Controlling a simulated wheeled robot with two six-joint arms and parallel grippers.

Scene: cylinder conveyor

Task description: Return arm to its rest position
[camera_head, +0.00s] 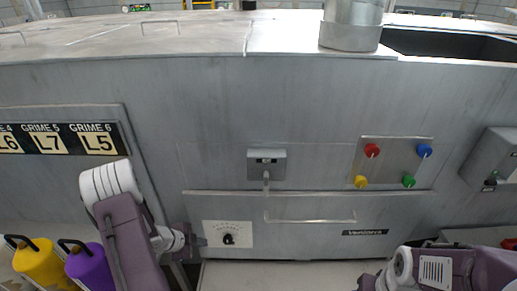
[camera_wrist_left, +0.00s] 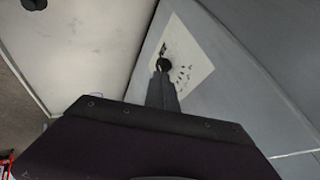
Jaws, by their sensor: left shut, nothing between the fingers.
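My left arm comes in from the lower left in the head view, with a purple and white wrist. My left gripper (camera_head: 200,241) is shut and empty, just left of a white dial plate (camera_head: 240,227) with a black knob (camera_head: 230,239). In the left wrist view the shut fingers (camera_wrist_left: 162,82) reach toward the knob (camera_wrist_left: 163,64) on the white plate (camera_wrist_left: 192,58); I cannot tell if they touch it. My right arm (camera_head: 432,270) shows at the lower right; its fingers are out of view.
The grey machine front holds a drawer handle (camera_head: 310,219), a small switch box (camera_head: 266,164) and a panel (camera_head: 397,162) with coloured knobs. A yellow canister (camera_head: 42,264) and a purple canister (camera_head: 88,264) stand at the lower left. A metal cylinder (camera_head: 351,25) stands on top.

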